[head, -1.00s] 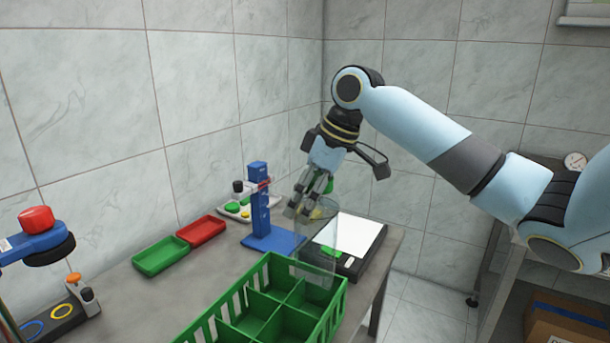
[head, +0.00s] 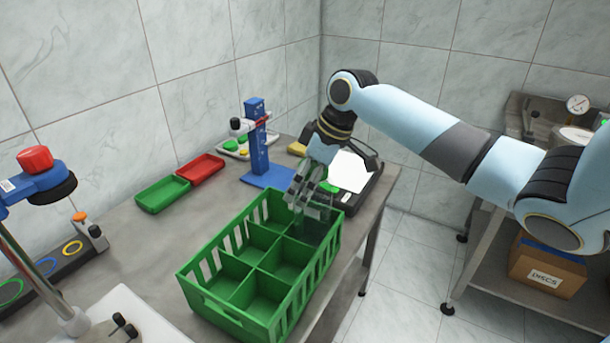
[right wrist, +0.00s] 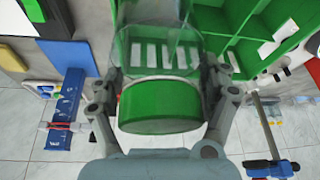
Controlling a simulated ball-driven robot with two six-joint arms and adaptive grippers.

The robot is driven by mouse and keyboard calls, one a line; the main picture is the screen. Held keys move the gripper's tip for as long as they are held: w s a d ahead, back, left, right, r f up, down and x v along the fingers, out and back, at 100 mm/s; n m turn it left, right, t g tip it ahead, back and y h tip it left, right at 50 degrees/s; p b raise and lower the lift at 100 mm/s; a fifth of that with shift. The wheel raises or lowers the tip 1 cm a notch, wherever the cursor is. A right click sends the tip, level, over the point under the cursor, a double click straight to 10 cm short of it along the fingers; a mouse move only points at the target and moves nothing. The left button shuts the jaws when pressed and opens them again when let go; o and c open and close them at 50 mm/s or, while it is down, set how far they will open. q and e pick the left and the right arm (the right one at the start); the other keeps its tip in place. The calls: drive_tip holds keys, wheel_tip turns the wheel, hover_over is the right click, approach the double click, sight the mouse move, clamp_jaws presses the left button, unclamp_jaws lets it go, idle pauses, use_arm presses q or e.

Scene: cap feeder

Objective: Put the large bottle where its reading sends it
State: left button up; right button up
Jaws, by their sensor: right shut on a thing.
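The large bottle has a clear body and a green cap (head: 329,187). My right gripper (head: 308,190) is shut on it near the cap, above the far right part of the green divided crate (head: 222,312). The see-through body hangs down at the crate's far right compartment; how deep it reaches is hard to tell. In the right wrist view the green cap (right wrist: 160,106) lies between the fingers, with the clear body (right wrist: 158,40) beyond it and crate walls behind. The scale with a white plate (head: 350,171) stands behind, partly hidden by my gripper. My left gripper is not in view.
A blue stand (head: 258,150) rises behind the crate. A green tray (head: 162,194) and a red tray (head: 201,169) lie by the wall. A blue device with a red top (head: 35,158) stands at left. The crate's other visible compartments look empty.

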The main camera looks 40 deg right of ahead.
drive_tip(key=o, duration=1.7)
drive_tip(key=shift+f, duration=0.1)
drive_tip(key=shift+c, duration=0.2)
drive_tip(key=v, duration=1.2)
drive_tip(key=shift+s+b, duration=0.1)
drive_tip(key=shift+b, duration=0.3)
